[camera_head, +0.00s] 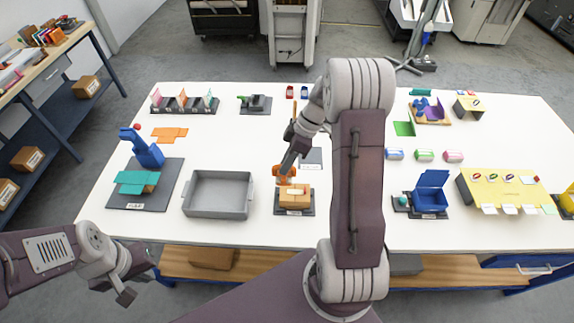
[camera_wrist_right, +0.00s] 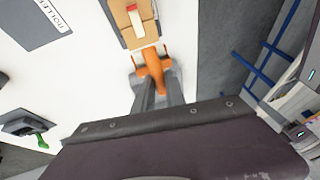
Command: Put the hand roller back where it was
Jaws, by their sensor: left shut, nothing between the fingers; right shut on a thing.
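The orange hand roller (camera_head: 284,174) is held in my right gripper (camera_head: 288,164), just behind a tan block (camera_head: 294,199) on a dark pad. In the right wrist view the orange roller (camera_wrist_right: 153,68) sits between the fingers, close against the tan block (camera_wrist_right: 137,28); I cannot tell whether they touch. A grey pad with a white label (camera_head: 311,158) lies right of the roller, partly behind my arm. A label reading roughly "ROLLER" (camera_wrist_right: 42,22) shows in the right wrist view. My left gripper (camera_head: 124,295) is shut and empty, off the table's front left edge.
A grey tray (camera_head: 219,214) stands left of the block. A blue and teal device (camera_head: 143,157) stands farther left. A blue open box (camera_head: 430,192) and a yellow board (camera_head: 500,185) stand at the right.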

